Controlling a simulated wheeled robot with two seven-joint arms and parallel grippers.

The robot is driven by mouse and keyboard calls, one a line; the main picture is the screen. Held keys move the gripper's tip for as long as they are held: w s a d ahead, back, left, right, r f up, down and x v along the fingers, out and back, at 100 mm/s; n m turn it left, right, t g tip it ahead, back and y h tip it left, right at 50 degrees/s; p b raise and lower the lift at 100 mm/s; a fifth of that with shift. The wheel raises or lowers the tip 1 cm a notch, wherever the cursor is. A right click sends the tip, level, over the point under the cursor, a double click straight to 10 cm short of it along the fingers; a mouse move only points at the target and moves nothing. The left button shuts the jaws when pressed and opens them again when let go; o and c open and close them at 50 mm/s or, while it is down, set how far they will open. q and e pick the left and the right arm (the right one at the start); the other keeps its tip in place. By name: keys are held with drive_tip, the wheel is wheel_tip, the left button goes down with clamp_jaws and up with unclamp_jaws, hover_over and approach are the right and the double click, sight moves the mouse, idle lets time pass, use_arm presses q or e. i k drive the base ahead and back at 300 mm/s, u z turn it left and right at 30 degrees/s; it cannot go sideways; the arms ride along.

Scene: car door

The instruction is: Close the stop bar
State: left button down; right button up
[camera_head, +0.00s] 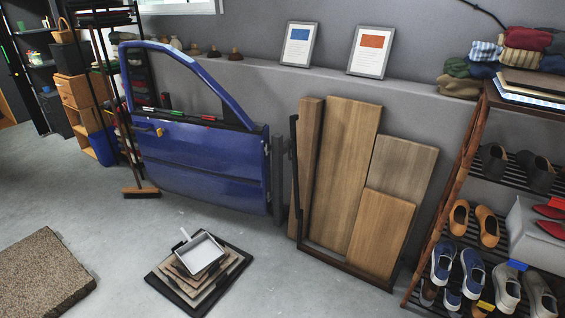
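A blue car door (205,160) stands upright against the grey wall, left of centre. A dark vertical piece (277,180) runs along its right edge. Just right of it, a thin black upright bar (294,165) stands at the left side of a low black frame (345,267) that holds several wooden boards (349,165). I cannot tell for sure which of these dark parts is the stop bar, or how far open it is. Neither of my grippers is in view.
A broom (140,191) leans at left. A brown mat (42,270) lies front left. A shoe rack (450,205) stands at right.

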sight(294, 118)
drive_tip(key=u, duration=0.2)
drive_tip(key=i, duration=1.3)
drive_tip(key=z, duration=0.6)
drive_tip(key=i, duration=0.8)
drive_tip(key=z, duration=0.45)
